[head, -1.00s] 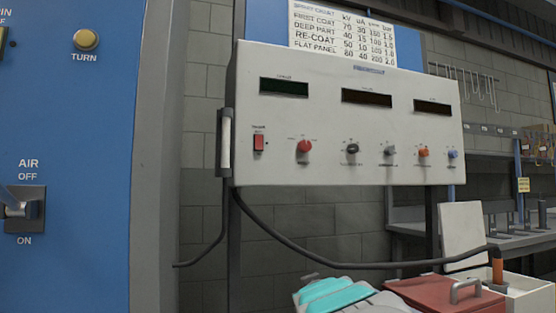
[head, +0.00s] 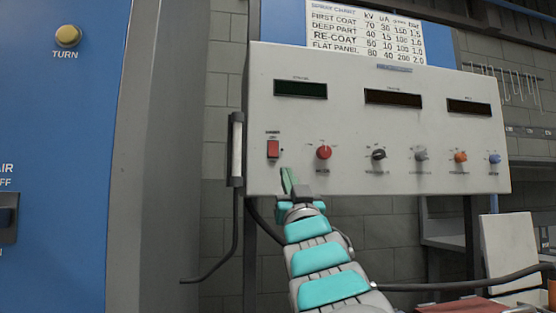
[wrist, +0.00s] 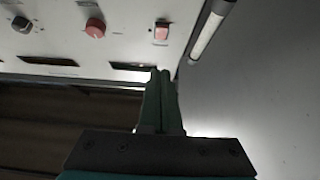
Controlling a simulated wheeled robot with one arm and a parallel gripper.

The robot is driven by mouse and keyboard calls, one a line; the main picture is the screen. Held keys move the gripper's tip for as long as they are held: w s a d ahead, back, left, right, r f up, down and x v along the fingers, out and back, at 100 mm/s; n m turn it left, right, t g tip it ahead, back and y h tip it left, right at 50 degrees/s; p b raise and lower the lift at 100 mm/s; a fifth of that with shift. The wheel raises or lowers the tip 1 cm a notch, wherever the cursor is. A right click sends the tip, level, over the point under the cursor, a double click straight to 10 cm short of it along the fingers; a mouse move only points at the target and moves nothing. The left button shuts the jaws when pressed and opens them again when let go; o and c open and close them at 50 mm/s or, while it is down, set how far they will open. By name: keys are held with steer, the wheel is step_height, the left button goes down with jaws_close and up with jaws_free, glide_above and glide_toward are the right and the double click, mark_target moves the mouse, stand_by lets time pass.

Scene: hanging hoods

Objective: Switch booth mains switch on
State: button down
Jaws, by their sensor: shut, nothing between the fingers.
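A red rocker switch (head: 273,149) sits at the left of the white control panel (head: 400,200), under a small label I cannot read surely. It also shows in the wrist view (wrist: 161,33), beyond my fingertips. A second switch, under the word AIR (head: 8,218), is on the blue cabinet, cut off by the left edge. I cannot tell which one is the booth mains switch. My gripper (head: 289,180) is shut and empty, its green fingers just below and right of the red rocker. In the wrist view the fingertips (wrist: 160,72) are near the panel's lower edge, apart from the rocker.
A red knob (head: 323,152) and several other knobs run to the right of the rocker. Three displays (head: 300,89) above are dark. A white-grey handle or tube (head: 237,150) hangs at the panel's left side, with a black cable below.

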steer(key=shift+w+r, duration=0.1)
steer(key=p, duration=0.1)
glide_toward(273, 151)
step_height(273, 151, up, 4)
steer(key=w, duration=0.3)
steer(key=shift+a+p, duration=0.35)
steer(key=shift+a, duration=0.05)
steer(key=shift+w+a, duration=0.2)
steer(key=shift+w, duration=0.5)
steer(key=shift+w, duration=0.1)
